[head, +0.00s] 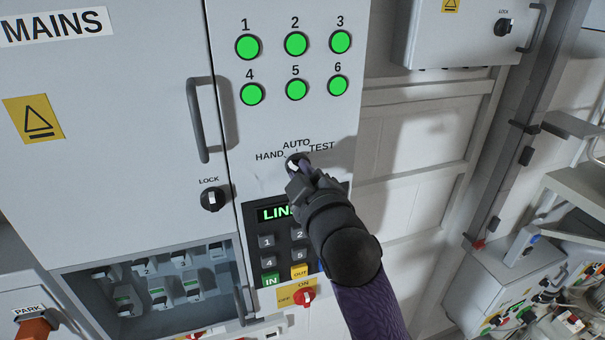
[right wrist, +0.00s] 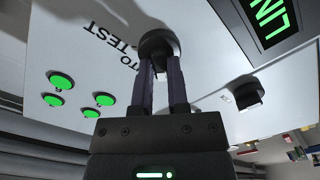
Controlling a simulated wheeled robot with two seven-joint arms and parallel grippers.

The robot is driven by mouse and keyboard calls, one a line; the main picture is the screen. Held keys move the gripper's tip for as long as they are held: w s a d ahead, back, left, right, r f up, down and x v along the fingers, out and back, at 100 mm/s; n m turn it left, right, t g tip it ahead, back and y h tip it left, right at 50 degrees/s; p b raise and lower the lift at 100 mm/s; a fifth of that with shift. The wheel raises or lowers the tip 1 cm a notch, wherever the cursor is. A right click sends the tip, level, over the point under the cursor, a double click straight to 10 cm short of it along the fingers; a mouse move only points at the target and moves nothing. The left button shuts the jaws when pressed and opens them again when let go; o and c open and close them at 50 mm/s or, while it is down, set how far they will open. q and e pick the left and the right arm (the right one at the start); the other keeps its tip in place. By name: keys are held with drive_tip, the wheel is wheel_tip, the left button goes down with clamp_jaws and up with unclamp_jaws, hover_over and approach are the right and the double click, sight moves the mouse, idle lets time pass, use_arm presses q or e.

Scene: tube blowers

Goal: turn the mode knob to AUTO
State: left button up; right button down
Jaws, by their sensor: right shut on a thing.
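The mode knob (head: 294,162) is a small dark round knob with a white mark, on the grey panel below the labels HAND, AUTO and TEST. In the head view my right gripper (head: 296,173) covers part of it, and the exact pointing of the mark is hard to tell. In the right wrist view the knob (right wrist: 159,45) sits between the fingertips of my right gripper (right wrist: 160,62), which is shut on it. The AUTO label (head: 296,144) is above the knob. My left gripper is not in view.
Several lit green buttons (head: 296,44) are above the knob. A LOCK knob (head: 213,199) and a vertical door handle (head: 204,119) are to the left. A keypad with a green display (head: 276,213) and a red ON/OFF switch (head: 304,297) are below, close to my right arm.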

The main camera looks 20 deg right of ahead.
drive_tip(key=shift+d+r+m+p, duration=0.1)
drive_tip(key=shift+m+p, duration=0.95)
drive_tip(key=shift+m, duration=1.35)
drive_tip(key=shift+d+m+p, duration=0.1)
drive_tip(key=shift+m+p, duration=0.95)
drive_tip(key=shift+m, duration=1.35)
drive_tip(key=c, duration=0.6)
unclamp_jaws()
